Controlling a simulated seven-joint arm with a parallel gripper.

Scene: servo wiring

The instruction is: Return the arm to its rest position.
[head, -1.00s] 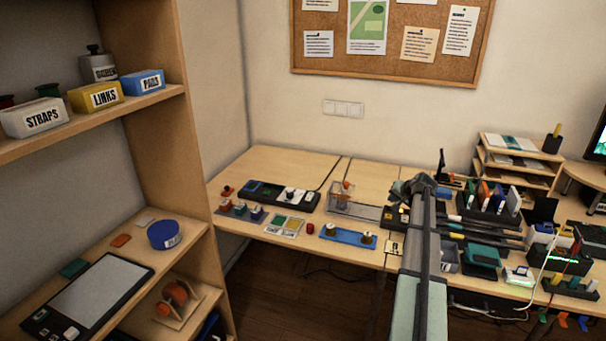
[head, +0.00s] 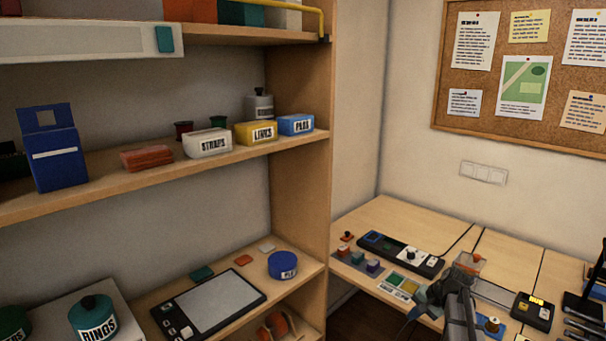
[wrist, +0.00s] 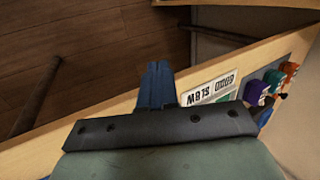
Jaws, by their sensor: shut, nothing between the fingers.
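My arm (head: 458,312) reaches in from the bottom right of the head view, over the front of the wooden bench (head: 395,217). My gripper (wrist: 158,68) shows in the wrist view with its blue fingers together and nothing between them. It points past the bench's front edge, with dark floor behind it. In the head view the fingers are small and partly merged with the arm, beside the panel with green and yellow squares (head: 402,286).
A black control box (head: 400,254) and several small coloured blocks (head: 358,257) are on the bench near the arm. A shelf unit (head: 298,180) with labelled boxes fills the left.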

